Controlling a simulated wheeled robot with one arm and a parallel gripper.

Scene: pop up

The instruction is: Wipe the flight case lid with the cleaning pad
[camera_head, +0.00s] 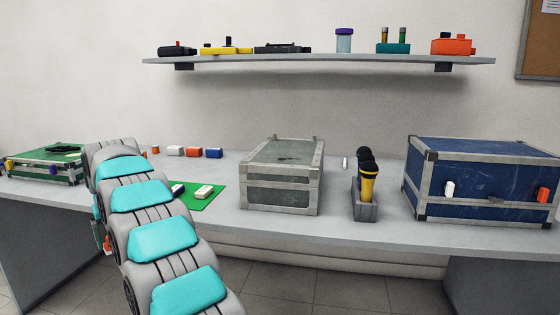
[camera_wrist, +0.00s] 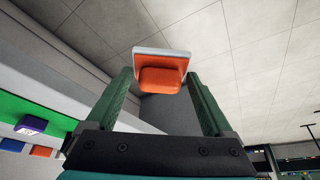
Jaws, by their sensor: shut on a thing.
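My gripper (camera_wrist: 160,76) is shut on the cleaning pad (camera_wrist: 160,76), which has an orange grip and a pale base, in the wrist view. The pad sits between the fingertips, with floor tiles behind it. In the head view my arm covers part of the left side, and my gripper is mostly hidden behind it. A grey flight case (camera_head: 270,192) with metal edges stands mid-table, with dark smudges on its lid (camera_head: 288,152). A blue flight case (camera_head: 480,180) is at the right. A green case (camera_head: 45,165) with a dark patch on top is at the far left.
A microphone in a stand (camera_head: 366,190) is between the grey and blue cases. A green mat (camera_head: 208,200) with small blocks lies left of the grey case. Several small blocks (camera_head: 194,152) stand behind it. A wall shelf (camera_head: 320,60) holds several items above.

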